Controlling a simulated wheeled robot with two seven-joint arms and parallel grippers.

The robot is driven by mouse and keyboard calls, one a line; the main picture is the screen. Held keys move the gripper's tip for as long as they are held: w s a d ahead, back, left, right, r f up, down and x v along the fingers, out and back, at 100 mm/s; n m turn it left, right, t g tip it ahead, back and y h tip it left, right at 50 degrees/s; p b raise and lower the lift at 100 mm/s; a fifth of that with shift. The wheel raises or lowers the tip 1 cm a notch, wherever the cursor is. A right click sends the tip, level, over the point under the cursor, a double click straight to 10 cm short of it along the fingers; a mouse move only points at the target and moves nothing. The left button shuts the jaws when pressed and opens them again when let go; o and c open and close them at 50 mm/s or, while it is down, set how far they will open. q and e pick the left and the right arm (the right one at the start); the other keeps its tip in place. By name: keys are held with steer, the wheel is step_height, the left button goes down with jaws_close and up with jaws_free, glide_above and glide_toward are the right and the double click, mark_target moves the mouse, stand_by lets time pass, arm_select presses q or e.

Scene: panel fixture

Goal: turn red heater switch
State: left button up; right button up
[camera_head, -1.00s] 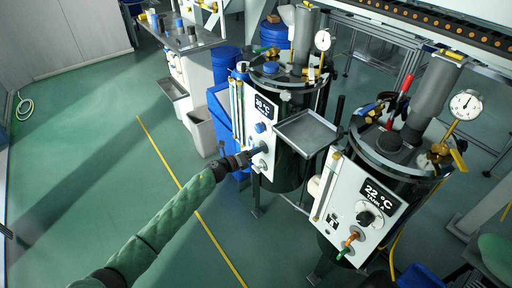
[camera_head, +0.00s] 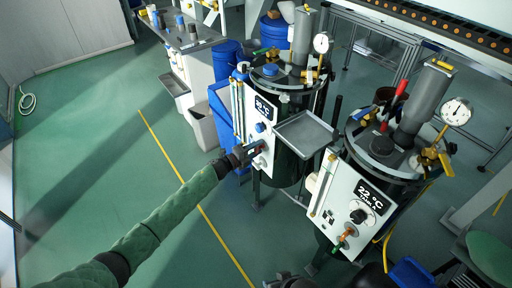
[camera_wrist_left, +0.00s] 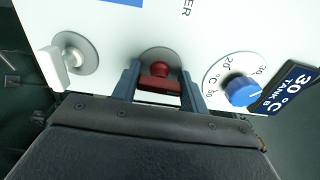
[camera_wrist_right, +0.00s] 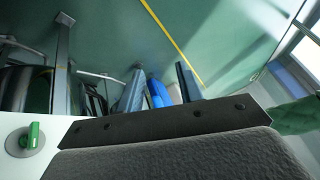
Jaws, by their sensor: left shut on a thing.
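The red heater switch (camera_wrist_left: 160,80) sits on a round grey plate on the white panel (camera_wrist_left: 115,25) of tank B. In the left wrist view my left gripper (camera_wrist_left: 160,88) has one finger on each side of it and is shut on it. In the head view my left gripper (camera_head: 250,151) is at the lower part of the left tank's panel and mostly hides the switch. My right gripper (camera_wrist_right: 158,90) is open and empty, with only floor and distant things behind its fingers.
A blue dial (camera_wrist_left: 241,90) and a white lever (camera_wrist_left: 66,66) flank the switch. A metal tray (camera_head: 305,133) juts out between the tanks. Tank A's panel (camera_head: 340,190) stands at right. The green floor (camera_head: 90,170) at left is clear.

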arm_select(q)
steer(key=shift+w+a+n, duration=0.1)
steer(key=shift+n, duration=0.3)
arm_select(e)
steer(key=shift+s+r, duration=0.15)
steer(key=shift+r, duration=0.75)
arm_select(q)
steer(key=o, duration=1)
steer(key=shift+b+v, duration=0.3)
steer(key=shift+v, duration=3.6)
arm_select(e)
steer(key=shift+w+a+f, duration=0.1)
steer(key=shift+w+f, duration=0.1)
steer(key=shift+f, duration=1.8)
steer(key=shift+w+r, duration=0.1)
steer(key=shift+r, duration=0.15)
